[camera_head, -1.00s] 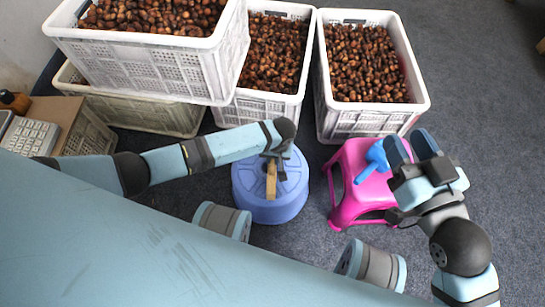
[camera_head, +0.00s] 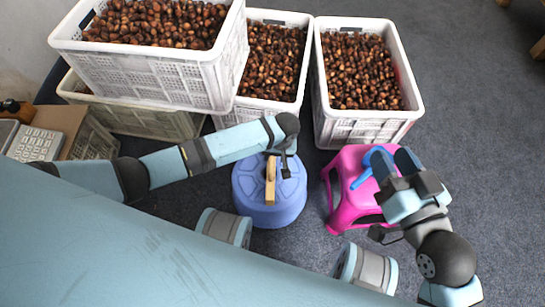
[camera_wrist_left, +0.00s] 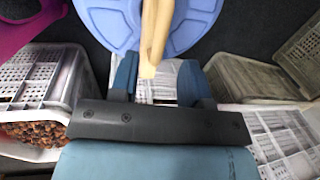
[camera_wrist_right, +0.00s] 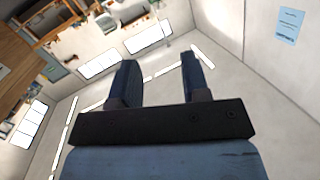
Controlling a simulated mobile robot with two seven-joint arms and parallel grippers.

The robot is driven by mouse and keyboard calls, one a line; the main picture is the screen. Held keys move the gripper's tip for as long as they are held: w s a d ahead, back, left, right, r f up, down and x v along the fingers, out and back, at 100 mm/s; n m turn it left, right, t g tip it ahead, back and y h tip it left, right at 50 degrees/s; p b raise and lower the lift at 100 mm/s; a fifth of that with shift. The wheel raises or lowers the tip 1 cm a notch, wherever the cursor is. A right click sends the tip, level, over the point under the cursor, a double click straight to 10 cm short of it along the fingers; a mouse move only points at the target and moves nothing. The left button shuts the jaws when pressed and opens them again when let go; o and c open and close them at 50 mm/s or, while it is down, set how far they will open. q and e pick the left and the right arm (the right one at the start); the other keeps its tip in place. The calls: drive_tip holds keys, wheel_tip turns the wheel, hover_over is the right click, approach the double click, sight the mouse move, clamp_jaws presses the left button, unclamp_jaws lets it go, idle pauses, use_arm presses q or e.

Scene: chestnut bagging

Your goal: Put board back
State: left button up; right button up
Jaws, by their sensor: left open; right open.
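The board (camera_head: 270,180) is a narrow, light wooden piece on top of the round blue stool (camera_head: 282,208). My left gripper (camera_head: 284,170) is open just above the stool, close to the board's right side in the head view. In the left wrist view the board (camera_wrist_left: 155,30) reaches down between the open fingers; I cannot tell whether they touch it. My right gripper (camera_head: 394,160) is open and empty, over or beside the right part of the pink stool (camera_head: 347,200). Its open fingers also show in the right wrist view (camera_wrist_right: 158,62), with nothing between them.
A blue scoop-like item (camera_head: 368,168) is at the pink stool, close to the right gripper. White crates of chestnuts (camera_head: 360,128) stand behind, one stacked at left (camera_head: 150,75). A cardboard box (camera_head: 62,118) is at far left. Dark floor is free at right.

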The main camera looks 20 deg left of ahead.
use_arm(q)
drive_tip(key=r, duration=0.1)
drive_tip(key=r+p, duration=0.1)
drive_tip(key=r, duration=0.3)
drive_tip(key=shift+w+d+p, duration=0.1)
drive_tip(key=shift+d+p, duration=0.2)
drive_tip(key=shift+d, duration=0.1)
use_arm(e)
wheel_tip(320, 180, up, 4)
drive_tip(key=shift+d+f+t, duration=0.15)
drive_tip(key=shift+t, duration=0.75)
use_arm(q)
drive_tip(key=shift+f, duration=0.1)
